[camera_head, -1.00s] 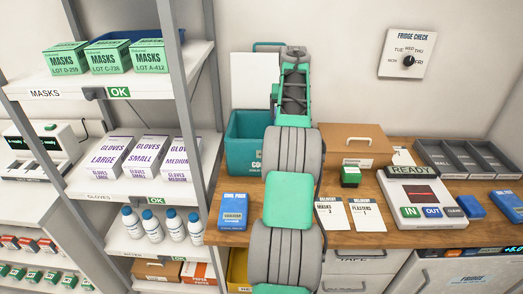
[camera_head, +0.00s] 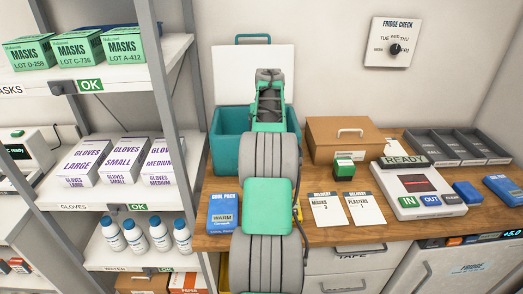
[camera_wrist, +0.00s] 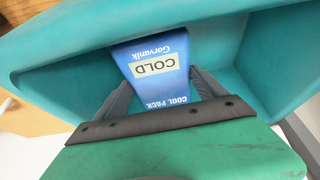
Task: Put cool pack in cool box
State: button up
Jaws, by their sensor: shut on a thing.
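A blue cool pack (camera_wrist: 155,65) labelled COLD sits between the fingers of my gripper (camera_wrist: 163,88) in the wrist view. My gripper is shut on it, over the teal cool box (camera_wrist: 50,75), whose walls surround the pack in that view. I cannot tell whether the pack touches the floor of the box. In the head view the cool box (camera_head: 228,140) stands open at the back of the counter, its white lid (camera_head: 230,70) raised behind. My arm hides the held pack there.
Delivery cards (camera_head: 327,208), a READY device (camera_head: 420,190) and blue packs (camera_head: 467,192) lie further right. A shelf rack (camera_head: 170,90) stands close on the left.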

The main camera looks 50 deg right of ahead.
notch_tip(320, 180, down, 6)
jog(key=shift+r, duration=0.15)
jog(key=o, duration=1.9)
jog(key=shift+f, duration=0.25)
jog(key=shift+o, duration=0.2)
jog(key=shift+r, duration=0.3)
jog(key=b+v, duration=0.1)
jog(key=v, duration=1)
jog(key=shift+s+a+r, duration=0.1)
jog(key=shift+s+r, duration=0.15)
jog(key=shift+r, duration=0.1)
